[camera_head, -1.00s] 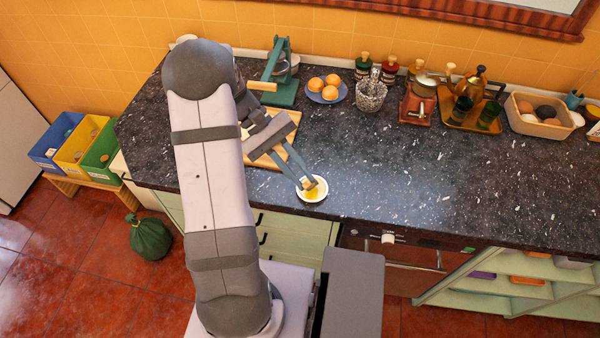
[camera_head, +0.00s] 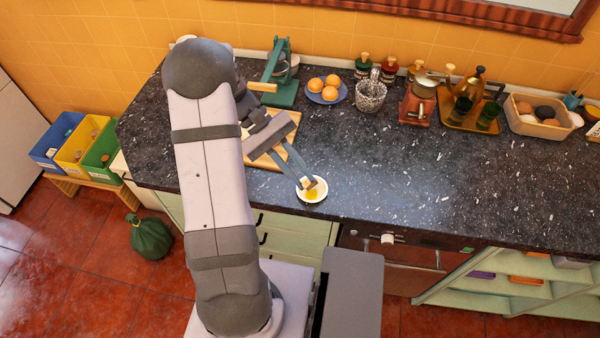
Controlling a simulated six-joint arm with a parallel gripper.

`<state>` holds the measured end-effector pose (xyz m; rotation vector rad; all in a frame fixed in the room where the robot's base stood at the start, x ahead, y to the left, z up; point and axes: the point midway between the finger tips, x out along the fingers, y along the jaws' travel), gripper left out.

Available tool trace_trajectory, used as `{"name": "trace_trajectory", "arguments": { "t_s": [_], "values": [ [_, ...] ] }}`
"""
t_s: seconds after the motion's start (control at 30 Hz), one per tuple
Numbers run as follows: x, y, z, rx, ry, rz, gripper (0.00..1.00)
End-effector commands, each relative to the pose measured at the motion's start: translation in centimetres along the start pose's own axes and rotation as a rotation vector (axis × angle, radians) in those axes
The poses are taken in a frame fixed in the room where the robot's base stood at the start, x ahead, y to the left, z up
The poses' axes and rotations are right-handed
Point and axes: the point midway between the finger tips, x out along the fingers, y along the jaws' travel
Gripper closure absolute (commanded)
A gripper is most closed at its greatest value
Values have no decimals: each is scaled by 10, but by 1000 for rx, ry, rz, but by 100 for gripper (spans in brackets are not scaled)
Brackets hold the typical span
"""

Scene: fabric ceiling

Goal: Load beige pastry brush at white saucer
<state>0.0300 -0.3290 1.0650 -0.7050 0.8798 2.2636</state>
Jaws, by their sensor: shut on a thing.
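The white saucer (camera_head: 319,195) lies on the dark counter near its front edge and holds a yellow liquid. My gripper (camera_head: 307,184) is directly over the saucer, its fingers angled down and shut on the beige pastry brush (camera_head: 308,183). Only a small beige part of the brush shows between the fingertips, at the yellow patch. The rest of the brush is hidden or too small to make out, and I cannot tell whether its tip touches the liquid.
A wooden board (camera_head: 290,130) lies behind my gripper, with a green press (camera_head: 283,85) behind it. The counter right of the saucer is clear.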

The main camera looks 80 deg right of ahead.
Motion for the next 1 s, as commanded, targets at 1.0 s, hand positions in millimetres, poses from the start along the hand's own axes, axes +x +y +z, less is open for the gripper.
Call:
{"name": "trace_trajectory", "arguments": {
  "t_s": [1.0],
  "values": [
    [-42, 27, 41, 2, 0, 2, 100]
  ]
}}
